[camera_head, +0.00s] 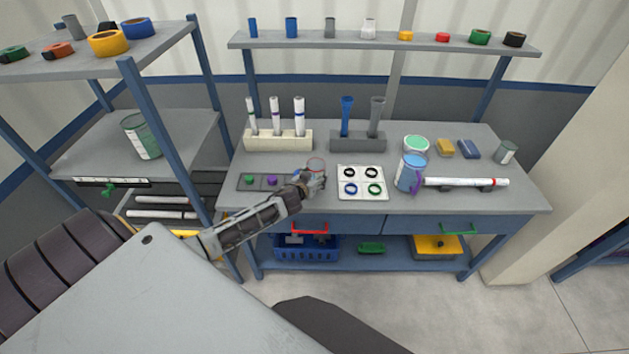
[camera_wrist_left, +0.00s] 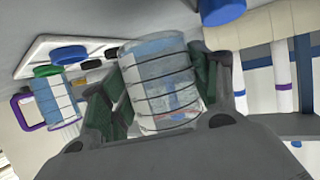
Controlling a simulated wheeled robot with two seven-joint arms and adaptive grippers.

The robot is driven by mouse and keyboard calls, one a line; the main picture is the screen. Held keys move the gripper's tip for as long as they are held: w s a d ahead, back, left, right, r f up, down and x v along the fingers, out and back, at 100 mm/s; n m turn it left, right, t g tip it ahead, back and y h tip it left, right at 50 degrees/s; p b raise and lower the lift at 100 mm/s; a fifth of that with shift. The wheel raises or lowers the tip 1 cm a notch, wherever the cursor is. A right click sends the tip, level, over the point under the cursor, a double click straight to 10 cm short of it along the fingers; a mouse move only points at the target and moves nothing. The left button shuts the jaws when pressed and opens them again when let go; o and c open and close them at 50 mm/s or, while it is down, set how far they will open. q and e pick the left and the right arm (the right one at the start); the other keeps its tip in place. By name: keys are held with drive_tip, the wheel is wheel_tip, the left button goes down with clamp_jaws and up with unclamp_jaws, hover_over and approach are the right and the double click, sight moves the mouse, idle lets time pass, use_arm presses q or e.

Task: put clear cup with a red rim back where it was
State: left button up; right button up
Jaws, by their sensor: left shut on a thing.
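The clear cup with a red rim (camera_head: 316,163) is at my left gripper (camera_head: 314,180), over the near-middle part of the workbench. In the left wrist view the clear cup (camera_wrist_left: 158,82) sits between the two dark green finger pads of my left gripper (camera_wrist_left: 156,98), which is shut on it. Dark rings run around its see-through wall. I cannot tell whether the cup's base touches the bench. My right gripper is not in view.
A white ring board (camera_head: 361,195) lies close on the right, then a blue jug (camera_head: 409,176) with a purple handle. Tube racks (camera_head: 278,141) stand behind. Bench between racks and board is clear.

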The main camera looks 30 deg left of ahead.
use_arm(q)
drive_tip(key=shift+f, duration=0.95)
drive_tip(key=shift+f+b, duration=0.5)
drive_tip(key=shift+f, duration=0.15)
drive_tip(key=o, duration=1.3)
drive_tip(key=shift+o, duration=0.2)
drive_tip(key=shift+r, duration=0.2)
drive_tip(key=shift+r+p, duration=0.6)
drive_tip(key=shift+s+d, duration=0.15)
drive_tip(key=shift+s, duration=0.45)
drive_tip(key=v, duration=1)
drive_tip(key=shift+s+r+b, duration=0.25)
drive_tip(key=shift+s+b, duration=0.05)
drive_tip(key=shift+b, duration=0.05)
